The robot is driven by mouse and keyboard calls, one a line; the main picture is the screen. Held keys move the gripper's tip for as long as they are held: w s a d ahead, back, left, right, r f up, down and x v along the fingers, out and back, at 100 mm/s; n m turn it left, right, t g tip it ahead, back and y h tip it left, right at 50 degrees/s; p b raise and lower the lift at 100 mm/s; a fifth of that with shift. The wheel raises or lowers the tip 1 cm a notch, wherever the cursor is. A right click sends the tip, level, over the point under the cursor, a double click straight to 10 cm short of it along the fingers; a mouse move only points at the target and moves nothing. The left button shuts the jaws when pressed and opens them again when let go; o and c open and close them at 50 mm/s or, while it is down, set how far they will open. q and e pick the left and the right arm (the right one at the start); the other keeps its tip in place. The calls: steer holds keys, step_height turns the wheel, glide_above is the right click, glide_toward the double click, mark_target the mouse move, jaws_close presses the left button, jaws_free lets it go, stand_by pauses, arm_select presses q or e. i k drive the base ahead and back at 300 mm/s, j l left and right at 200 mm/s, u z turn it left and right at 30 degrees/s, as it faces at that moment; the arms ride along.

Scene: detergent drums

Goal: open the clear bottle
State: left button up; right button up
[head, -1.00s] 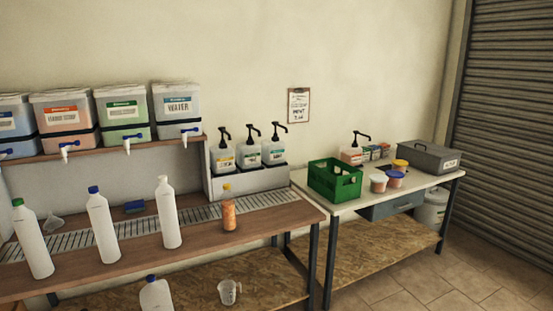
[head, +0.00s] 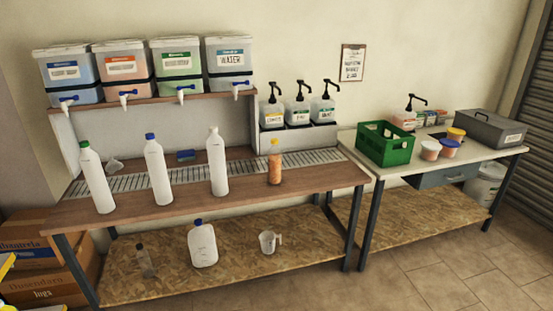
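A small see-through bottle (head: 146,261) with a greyish top stands upright on the lower shelf at the left; it looks like the clear bottle, though its top is too small to make out well. On the bench above, an orange-filled bottle (head: 274,165) with a yellow-orange cap stands upright. Three tall white bottles stand to its left: one with a green cap (head: 95,180), one with a blue cap (head: 157,172) and one with a white top (head: 218,165).
A white jug (head: 203,246) and a measuring cup (head: 269,241) stand on the lower shelf (head: 320,250). Tap drums (head: 230,60) line the upper shelf. Cardboard boxes (head: 40,265) stand at left. A green crate (head: 385,143) sits on the right table.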

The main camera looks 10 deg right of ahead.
mark_target(274, 153)
steer(key=i+z, duration=0.3)
steer(key=i, duration=1.2)
